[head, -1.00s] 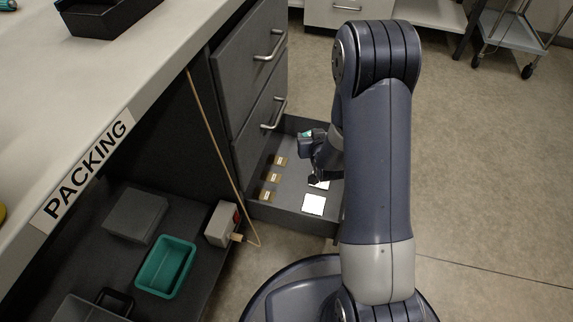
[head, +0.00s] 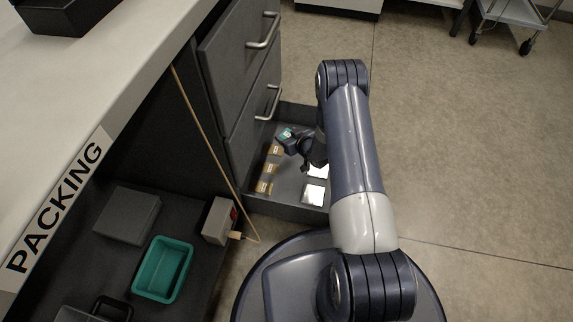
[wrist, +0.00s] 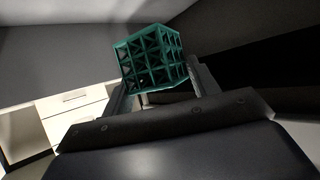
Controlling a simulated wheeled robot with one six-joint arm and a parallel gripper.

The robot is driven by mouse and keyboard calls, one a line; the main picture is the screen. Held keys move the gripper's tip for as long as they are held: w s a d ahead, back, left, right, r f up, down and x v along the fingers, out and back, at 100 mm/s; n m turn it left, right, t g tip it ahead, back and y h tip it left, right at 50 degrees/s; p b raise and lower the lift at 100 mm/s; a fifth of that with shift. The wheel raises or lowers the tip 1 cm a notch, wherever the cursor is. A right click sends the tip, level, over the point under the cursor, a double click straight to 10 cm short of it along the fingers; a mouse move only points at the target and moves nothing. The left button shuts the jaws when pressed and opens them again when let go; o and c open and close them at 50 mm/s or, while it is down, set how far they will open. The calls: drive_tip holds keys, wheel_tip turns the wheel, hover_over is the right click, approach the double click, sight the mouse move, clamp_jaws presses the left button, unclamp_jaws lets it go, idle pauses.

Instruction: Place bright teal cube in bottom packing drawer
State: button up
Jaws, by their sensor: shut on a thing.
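The bright teal lattice cube (wrist: 152,58) is between the two fingers of my gripper (wrist: 160,84) in the wrist view, held and slightly tilted. In the head view, a small patch of the cube (head: 286,133) shows at the tip of my gripper (head: 291,138). My gripper is over the open bottom packing drawer (head: 282,208), towards its far part. I cannot tell its exact height above the drawer floor. My arm hides the drawer's right side.
Brown labelled boxes (head: 264,187) line the drawer's left side, and white square items (head: 313,194) lie on its right. Closed drawers with handles (head: 267,102) stand above. A teal bin (head: 162,269) and a grey box (head: 129,216) sit on the lower shelf.

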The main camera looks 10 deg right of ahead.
wheel_tip(320, 180, down, 7)
drive_tip(key=b, duration=0.3)
drive_tip(key=shift+f, duration=0.1)
drive_tip(key=c, duration=0.6)
wheel_tip(320, 180, down, 3)
drive_tip(key=shift+f+b, duration=0.1)
drive_tip(key=shift+b, duration=0.8)
drive_tip(key=o, duration=1.6)
drive_tip(key=shift+p+v, duration=1.8)
drive_tip(key=shift+v, duration=2)
